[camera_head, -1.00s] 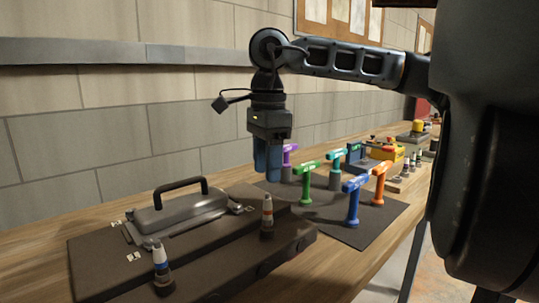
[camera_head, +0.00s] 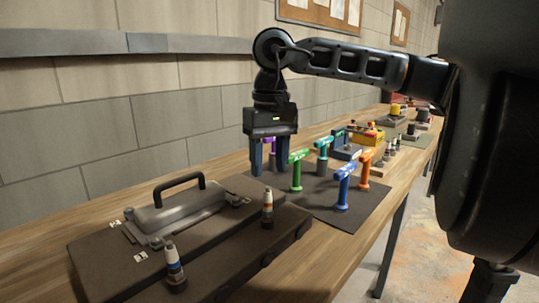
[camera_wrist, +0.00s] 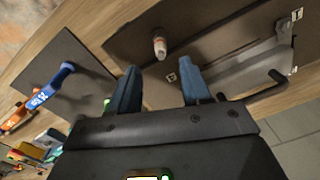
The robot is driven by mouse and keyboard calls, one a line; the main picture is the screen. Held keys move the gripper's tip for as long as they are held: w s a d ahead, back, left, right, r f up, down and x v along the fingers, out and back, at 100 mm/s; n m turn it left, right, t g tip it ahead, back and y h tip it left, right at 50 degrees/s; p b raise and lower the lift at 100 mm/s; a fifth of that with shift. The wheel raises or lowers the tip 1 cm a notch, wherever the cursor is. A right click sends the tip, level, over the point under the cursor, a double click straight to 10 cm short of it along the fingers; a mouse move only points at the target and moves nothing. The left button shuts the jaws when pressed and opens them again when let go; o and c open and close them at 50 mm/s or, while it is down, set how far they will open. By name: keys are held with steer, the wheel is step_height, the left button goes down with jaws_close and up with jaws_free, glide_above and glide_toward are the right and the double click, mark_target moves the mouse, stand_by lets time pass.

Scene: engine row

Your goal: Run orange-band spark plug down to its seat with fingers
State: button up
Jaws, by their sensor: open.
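The orange-band spark plug (camera_head: 267,208) stands upright in the near right part of the dark engine block (camera_head: 215,264), with a white body and an orange band. In the wrist view the plug (camera_wrist: 159,47) shows beyond the fingertips, roughly between their lines. My gripper (camera_head: 270,172) is open and empty, fingers pointing down, above and behind the plug in the head view. In the wrist view its two blue-grey fingers (camera_wrist: 158,78) are well apart and do not touch the plug. How deep the plug sits is hidden.
A blue-band spark plug (camera_head: 174,266) stands at the block's near left. A grey cover with a black handle (camera_head: 178,190) lies on the block. A dark mat (camera_head: 318,207) right of it holds several coloured T-handled tools. The wooden bench (camera_head: 60,246) runs along the wall.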

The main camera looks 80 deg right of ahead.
mark_target(268, 188)
steer(key=shift+a+f+p, duration=0.1)
steer(key=shift+f+p, duration=0.35)
steer(key=shift+f, duration=3.05)
steer(key=shift+c, duration=0.4)
jaws_close()
steer(key=shift+w+f, duration=0.1)
steer(key=m+b, duration=0.3)
steer(key=shift+f+m+b, duration=0.15)
steer(key=shift+m+b, duration=0.15)
steer(key=shift+b, duration=0.1)
steer(key=m+b, duration=0.4)
steer(key=m, duration=0.1)
steer(key=m+b, duration=0.5)
steer(key=m, duration=0.1)
steer(key=m+b, duration=0.1)
steer(key=m, duration=0.1)
steer(key=shift+a+m, duration=0.1)
steer(key=shift+m, duration=0.2)
steer(key=shift+r, duration=0.2)
